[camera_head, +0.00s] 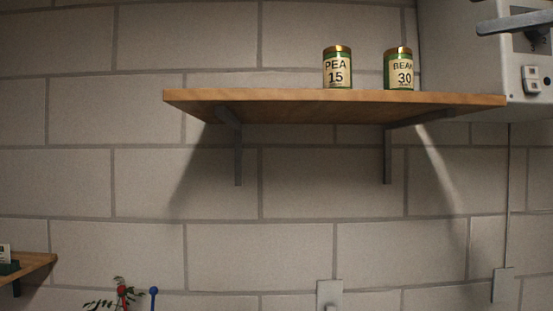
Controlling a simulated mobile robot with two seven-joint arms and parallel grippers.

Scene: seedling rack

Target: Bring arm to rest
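Neither of my grippers nor my arms shows in the head view. Two labelled cans stand upright on a wooden wall shelf (290,103). The left can (337,68) reads PEA 15 and the right can (400,69) reads BEAN 30, its last letter partly hard to read. Both have green and gold bands.
A white wall box (465,55) with switches and a grey lever (515,21) is at the upper right. A second wooden shelf (35,262) is at the lower left. A plant with red (122,292) and a blue-topped stick (153,293) rise at the bottom.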

